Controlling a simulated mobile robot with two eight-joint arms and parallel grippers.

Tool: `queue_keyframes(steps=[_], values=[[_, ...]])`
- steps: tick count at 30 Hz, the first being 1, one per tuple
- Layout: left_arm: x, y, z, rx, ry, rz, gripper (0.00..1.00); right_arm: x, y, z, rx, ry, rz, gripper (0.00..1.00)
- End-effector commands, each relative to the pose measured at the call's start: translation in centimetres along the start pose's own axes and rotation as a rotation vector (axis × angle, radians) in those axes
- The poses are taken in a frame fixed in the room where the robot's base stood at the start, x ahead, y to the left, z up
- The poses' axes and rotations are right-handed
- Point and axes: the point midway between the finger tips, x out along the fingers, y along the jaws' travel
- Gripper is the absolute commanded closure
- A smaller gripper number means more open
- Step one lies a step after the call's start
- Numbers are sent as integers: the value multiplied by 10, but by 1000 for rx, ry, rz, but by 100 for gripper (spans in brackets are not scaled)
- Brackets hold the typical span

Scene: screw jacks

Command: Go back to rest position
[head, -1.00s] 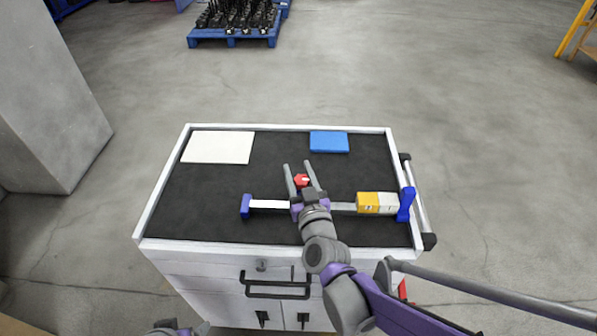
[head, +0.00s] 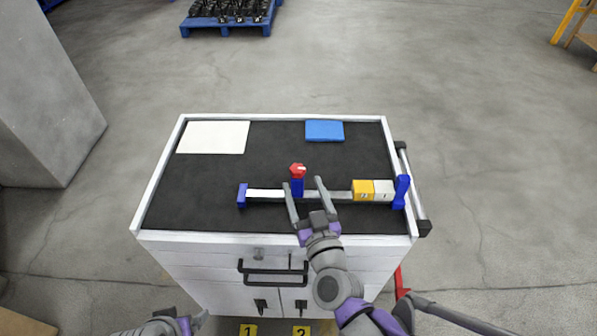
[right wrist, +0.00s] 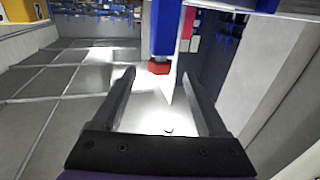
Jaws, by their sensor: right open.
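My right gripper (head: 307,192) is open and empty in the head view, over the front part of the cart top. Its fingers point toward a screw jack with a blue body (head: 297,187) and a red hexagonal top (head: 298,170), which stands upright on a grey rail. In the right wrist view the open fingers (right wrist: 165,95) show with the red hexagonal part (right wrist: 158,68) beyond them and nothing between them. My left gripper (head: 190,322) shows only partly at the bottom edge; its jaw state is unclear.
The rail has blue end blocks (head: 401,191), a white strip (head: 265,195), and yellow (head: 363,189) and white (head: 383,190) blocks. A white plate (head: 213,137) and a blue plate (head: 324,131) lie at the back of the cart. A grey pillar (head: 50,110) stands left.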

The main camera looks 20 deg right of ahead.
Motion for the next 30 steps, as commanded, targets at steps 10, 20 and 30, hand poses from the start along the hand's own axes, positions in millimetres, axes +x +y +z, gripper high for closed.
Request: queue_keyframes(steps=[10,20,30], values=[[-2,0,-2,0,1,0,8,-20,0,0,0,-1,-1,24],[-2,0,-1,0,1,0,8,-20,0,0,0,0,0,24],[-20,0,-12,0,8,0,8,-23,-23,-3,-3,-146,-159,24]])
